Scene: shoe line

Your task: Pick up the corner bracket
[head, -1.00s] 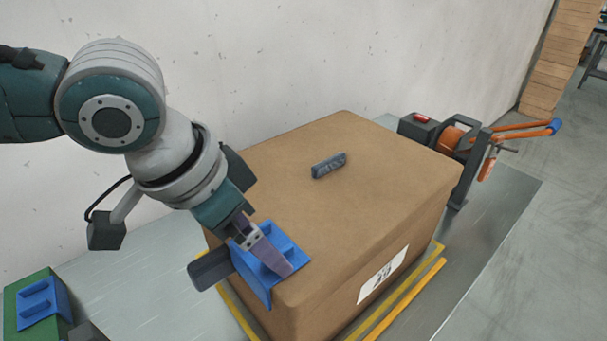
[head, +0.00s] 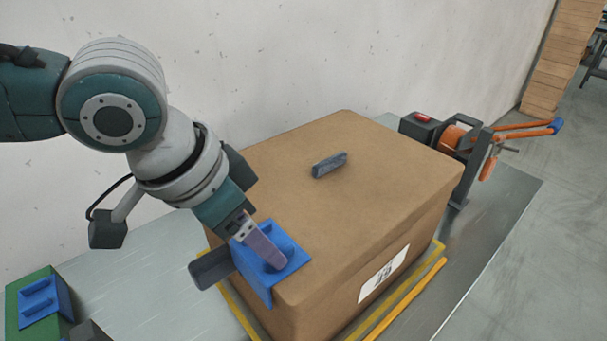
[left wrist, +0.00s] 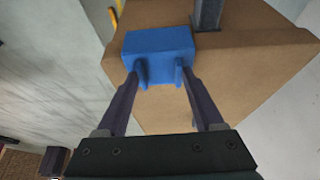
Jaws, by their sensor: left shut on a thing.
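The blue corner bracket (head: 286,243) sits over the near left corner of the cardboard box (head: 350,200). It also shows in the left wrist view (left wrist: 158,43), against the box's edge. My left gripper (left wrist: 160,76) is shut on the bracket's raised ribs, one finger at each outer side. In the head view my left gripper (head: 270,258) comes down on the bracket from the upper left, and a finger hides part of the ribs. The bracket still appears to rest on the box. My right gripper is not in view.
Another blue bracket (head: 38,300) lies on a green block (head: 14,305) at the lower left. A dark bar (head: 329,165) lies on the box top. A strapping tool (head: 455,140) with orange handles stands behind the box. Yellow edging (head: 405,298) runs along the box's base.

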